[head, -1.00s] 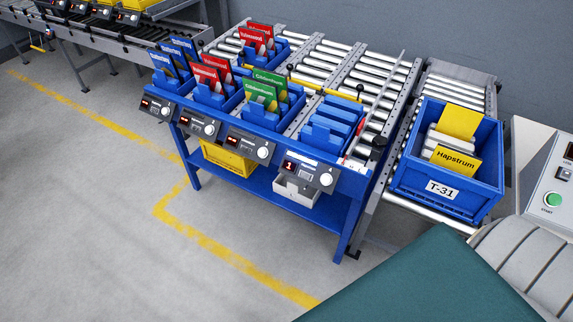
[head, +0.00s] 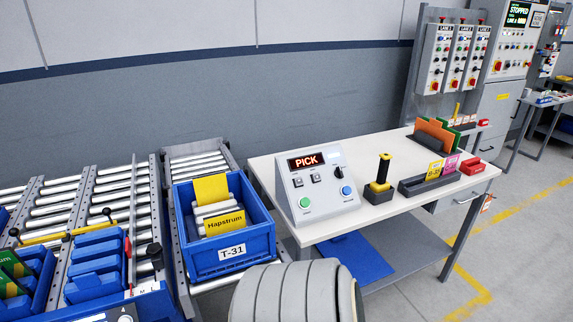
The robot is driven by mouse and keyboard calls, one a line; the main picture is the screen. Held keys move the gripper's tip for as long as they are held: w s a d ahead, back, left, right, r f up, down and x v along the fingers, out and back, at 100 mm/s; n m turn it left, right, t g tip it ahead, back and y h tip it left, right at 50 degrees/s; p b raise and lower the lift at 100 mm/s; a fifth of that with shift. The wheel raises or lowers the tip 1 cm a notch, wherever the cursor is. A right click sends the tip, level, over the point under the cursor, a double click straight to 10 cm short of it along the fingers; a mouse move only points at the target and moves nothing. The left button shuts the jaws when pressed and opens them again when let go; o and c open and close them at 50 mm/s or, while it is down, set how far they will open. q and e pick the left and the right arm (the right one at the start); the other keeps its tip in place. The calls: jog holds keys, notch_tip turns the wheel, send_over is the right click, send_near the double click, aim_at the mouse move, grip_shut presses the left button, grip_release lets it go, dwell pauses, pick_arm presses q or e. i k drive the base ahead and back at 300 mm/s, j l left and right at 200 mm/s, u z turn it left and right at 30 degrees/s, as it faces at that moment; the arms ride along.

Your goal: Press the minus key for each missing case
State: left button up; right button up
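A grey control box (head: 318,180) on the white table shows "PICK" on its display (head: 306,161). It has small keys, a green button (head: 305,202), a blue button (head: 347,190) and a black knob. The key labels are too small to read. A blue tote (head: 230,260) labelled T-31 stands on the rollers to its left, holding a yellow "Hapstrum" card (head: 225,222), another yellow card and pale cylindrical items. A lane's pick unit (head: 124,318) is cut off at the bottom left edge; its minus key cannot be made out. Neither gripper is in view.
A yellow-black handheld device (head: 379,180) and a dark card holder (head: 430,182) stand on the table (head: 375,222). Control panels (head: 455,58) stand behind at the right. Yellow-lined floor is clear at right.

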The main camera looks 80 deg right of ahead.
aim_at(298, 181)
jog(key=z, duration=2.85)
